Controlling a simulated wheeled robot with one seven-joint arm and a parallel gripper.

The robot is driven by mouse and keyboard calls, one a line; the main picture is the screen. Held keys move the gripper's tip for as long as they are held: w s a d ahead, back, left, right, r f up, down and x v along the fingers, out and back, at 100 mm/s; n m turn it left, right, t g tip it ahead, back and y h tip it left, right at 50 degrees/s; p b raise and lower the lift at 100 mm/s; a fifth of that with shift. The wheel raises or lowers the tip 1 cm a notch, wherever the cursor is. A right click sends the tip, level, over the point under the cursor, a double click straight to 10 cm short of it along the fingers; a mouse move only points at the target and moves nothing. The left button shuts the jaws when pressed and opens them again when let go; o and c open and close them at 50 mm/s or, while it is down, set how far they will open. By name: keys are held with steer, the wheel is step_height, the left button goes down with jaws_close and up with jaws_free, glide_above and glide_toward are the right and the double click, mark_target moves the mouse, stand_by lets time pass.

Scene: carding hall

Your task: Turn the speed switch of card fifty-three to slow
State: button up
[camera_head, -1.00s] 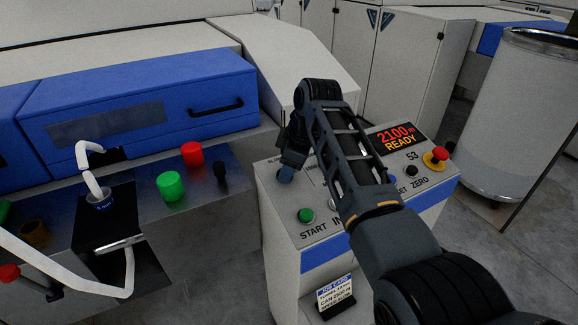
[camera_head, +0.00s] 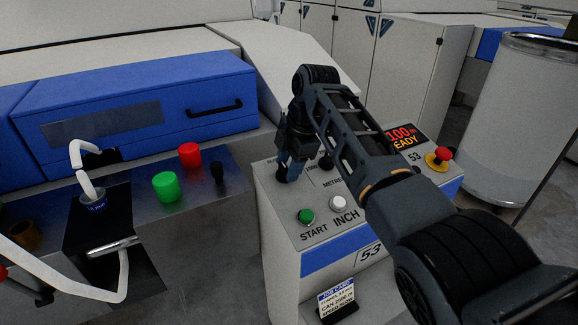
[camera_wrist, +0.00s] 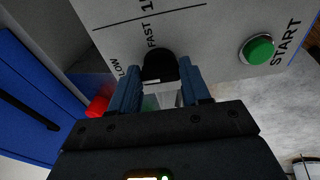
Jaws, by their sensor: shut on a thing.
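Card 53's control panel (camera_head: 290,230) stands in front of me, with "53" printed on its top and front. Its speed switch, a black knob (camera_wrist: 160,65), shows in the wrist view beside the labels FAST and a partly covered "LOW". My gripper (camera_head: 286,170) is at the panel's far left corner, fingers pointing down. In the wrist view its blue fingers (camera_wrist: 160,88) stand on both sides of the knob and are shut on it. The fingers hide part of the knob, and I cannot tell which label it points to.
The green START button (camera_head: 306,216) and white INCH button (camera_head: 338,202) are nearby. A second black knob (camera_head: 326,162) is beside my gripper. The red stop button (camera_head: 439,158) is at the right. My arm partly covers the display (camera_head: 405,138).

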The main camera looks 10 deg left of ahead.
stand_by(0.4)
steer(key=o, duration=1.1)
steer(key=shift+c, duration=0.2)
steer(key=v, duration=0.7)
steer(key=shift+r+b, duration=0.35)
steer(key=shift+r, duration=0.05)
